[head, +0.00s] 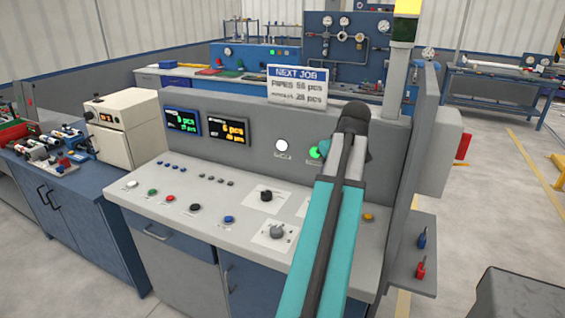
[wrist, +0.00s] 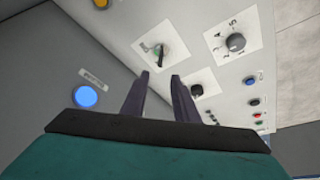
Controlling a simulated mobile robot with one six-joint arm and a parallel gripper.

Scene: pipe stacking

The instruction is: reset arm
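My gripper (wrist: 160,75) shows in the wrist view, with its two dark fingers apart and nothing between them. The fingers point toward a control panel (wrist: 135,25). A switch knob on a white plate (wrist: 157,53) lies just beyond the fingertips; contact cannot be told. In the head view my teal arm reaches over the right part of the control console (head: 150,187) and hides some of its controls. The gripper fingers are hidden there behind the arm's end.
A glowing blue button (wrist: 87,96) is left of the fingers, and a numbered dial (wrist: 235,43) is right. The head view shows two lit displays (head: 228,131), a green lit button (head: 316,152) and a grey side wall (head: 411,170) close right of my arm.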

